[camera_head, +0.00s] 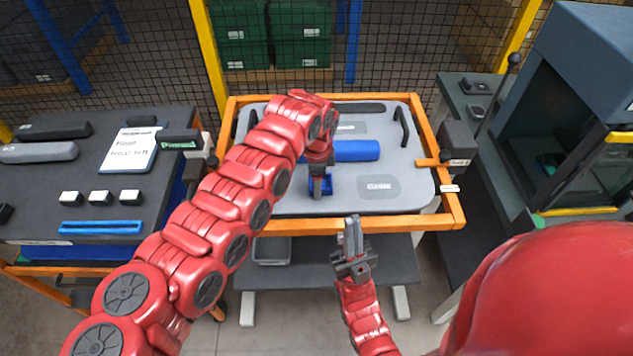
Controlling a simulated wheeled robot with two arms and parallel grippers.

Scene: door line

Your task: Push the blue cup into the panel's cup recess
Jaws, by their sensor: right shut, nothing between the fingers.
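The grey door panel (285,200) lies in an orange frame in the middle of the view. A small blue piece, which looks like the blue cup (328,186), is on the panel left of centre, mostly hidden by my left gripper (319,190). The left gripper points down at it; whether it touches the cup or sits inside it cannot be told, nor can its finger gap. The cup recess cannot be made out. My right gripper (351,225) is shut and empty, in front of the panel's near orange rail.
A blue roll (356,150) lies on the panel behind the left gripper, partly covered by my arm. A dark handle (401,127) is at the panel's right. A dark table (90,180) with several parts stands left; a machine (580,110) stands right.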

